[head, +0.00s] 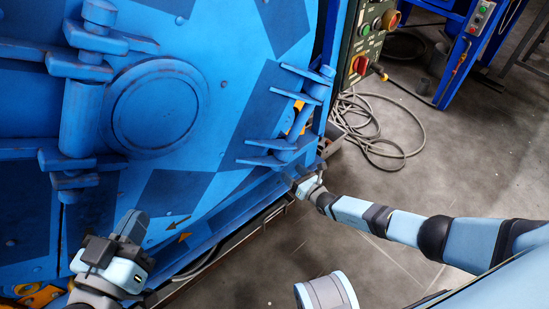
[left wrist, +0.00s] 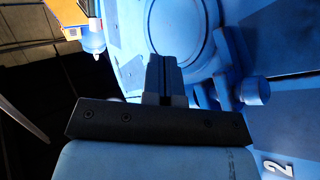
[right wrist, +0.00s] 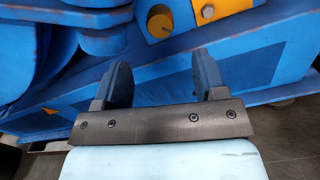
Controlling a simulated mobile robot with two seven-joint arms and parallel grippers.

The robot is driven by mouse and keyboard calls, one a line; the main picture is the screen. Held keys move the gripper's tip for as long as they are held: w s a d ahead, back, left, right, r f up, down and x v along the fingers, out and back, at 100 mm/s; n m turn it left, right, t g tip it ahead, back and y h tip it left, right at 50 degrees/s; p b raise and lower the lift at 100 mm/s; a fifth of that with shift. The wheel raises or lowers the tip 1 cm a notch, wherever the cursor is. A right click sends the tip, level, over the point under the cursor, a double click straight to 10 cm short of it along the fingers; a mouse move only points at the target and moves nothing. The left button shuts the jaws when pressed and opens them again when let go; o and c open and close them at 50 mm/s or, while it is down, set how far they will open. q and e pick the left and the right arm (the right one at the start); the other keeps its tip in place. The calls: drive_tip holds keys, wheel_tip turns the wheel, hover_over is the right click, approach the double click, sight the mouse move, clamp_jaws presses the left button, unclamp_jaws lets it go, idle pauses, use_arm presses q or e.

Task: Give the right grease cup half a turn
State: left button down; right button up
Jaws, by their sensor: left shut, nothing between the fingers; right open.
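My right gripper (right wrist: 160,62) is open and empty, below and apart from the knob. In the head view my right gripper (head: 301,179) is low at the machine's right edge, below the yellow part (head: 299,118), which blue hinge bars partly hide. My left gripper (head: 133,224) is shut and empty before the blue door; its fingers are together in the left wrist view (left wrist: 163,60).
The blue door (head: 157,108) with bars and hinges (head: 290,120) fills the left. A control panel (head: 366,40) stands beyond its right edge. A grey cable (head: 375,128) lies coiled on the floor. The concrete floor at right is mostly clear.

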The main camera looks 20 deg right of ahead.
use_arm(q)
drive_tip(key=shift+w+a+r+m+t+h+b, duration=0.3)
drive_tip(key=shift+w+m+b, duration=0.25)
drive_tip(key=shift+m+b, duration=0.3)
drive_tip(key=shift+w+a+r+m+t+h+b, duration=0.25)
drive_tip(key=shift+w+a+m+t+b, duration=0.2)
drive_tip(key=shift+m+b, duration=0.4)
use_arm(e)
drive_tip(key=shift+x, duration=5.05)
drive_tip(key=c, duration=0.9)
use_arm(q)
drive_tip(key=shift+w+d+f+n+y, duration=0.1)
drive_tip(key=shift+n+y, duration=0.15)
drive_tip(key=shift+n, duration=0.05)
use_arm(e)
drive_tip(key=shift+m, duration=0.3)
